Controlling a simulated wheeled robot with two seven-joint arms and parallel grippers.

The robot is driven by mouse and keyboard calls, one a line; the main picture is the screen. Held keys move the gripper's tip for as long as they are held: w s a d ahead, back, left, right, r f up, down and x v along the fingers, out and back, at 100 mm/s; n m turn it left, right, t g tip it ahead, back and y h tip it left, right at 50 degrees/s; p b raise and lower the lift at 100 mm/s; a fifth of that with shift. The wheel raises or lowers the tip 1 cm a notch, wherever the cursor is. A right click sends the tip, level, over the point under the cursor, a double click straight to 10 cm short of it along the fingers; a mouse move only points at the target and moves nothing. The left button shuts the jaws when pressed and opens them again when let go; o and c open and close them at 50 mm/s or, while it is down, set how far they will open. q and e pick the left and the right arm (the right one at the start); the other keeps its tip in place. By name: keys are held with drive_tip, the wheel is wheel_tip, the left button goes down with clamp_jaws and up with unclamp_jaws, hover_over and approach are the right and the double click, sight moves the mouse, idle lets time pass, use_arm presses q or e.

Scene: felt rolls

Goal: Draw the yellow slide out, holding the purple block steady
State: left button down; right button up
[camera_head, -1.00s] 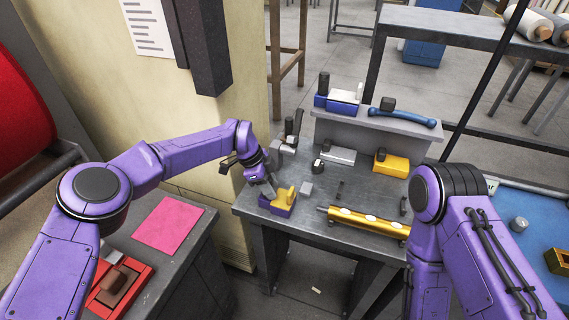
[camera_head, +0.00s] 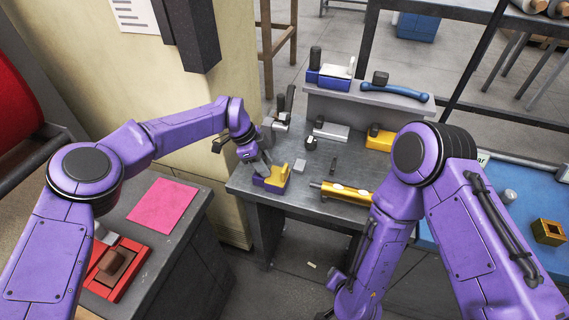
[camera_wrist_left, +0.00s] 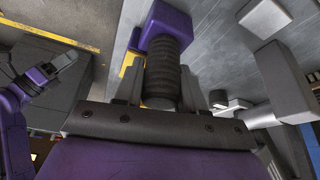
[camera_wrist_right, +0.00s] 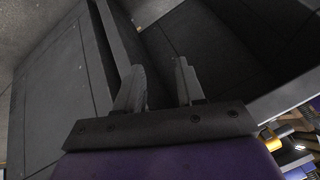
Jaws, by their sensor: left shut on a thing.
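The purple block (camera_head: 269,184) sits at the near left corner of the grey workbench. The yellow slide (camera_head: 280,175) shows on its top right side; it also shows in the left wrist view (camera_wrist_left: 130,64), partly hidden. My left gripper (camera_head: 262,166) is at the block from above. In the left wrist view, its fingers are shut on the black ribbed grip (camera_wrist_left: 165,75) joined to the purple block (camera_wrist_left: 166,20). My right gripper (camera_wrist_right: 158,85) has its fingers apart with nothing between them.
A gold cylinder (camera_head: 340,190) lies to the right of the block, partly behind my right arm. A small grey cube (camera_head: 299,166) is close to the block. Clamps (camera_head: 281,118), a yellow block (camera_head: 378,138) and a raised shelf (camera_head: 370,98) stand farther back.

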drive_tip(key=w+a+r+m+t, duration=0.4)
drive_tip(key=w+a+r+m, duration=0.5)
drive_tip(key=w+a, duration=0.35)
drive_tip(key=m+t+h, duration=0.2)
drive_tip(key=m+h, duration=0.2)
drive_tip(key=m, duration=1.9)
approach(286, 166)
drive_tip(key=x, duration=1.1)
drive_tip(key=shift+w+a+f, duration=0.1)
drive_tip(key=shift+w+f, duration=0.05)
drive_tip(key=shift+f, duration=0.35)
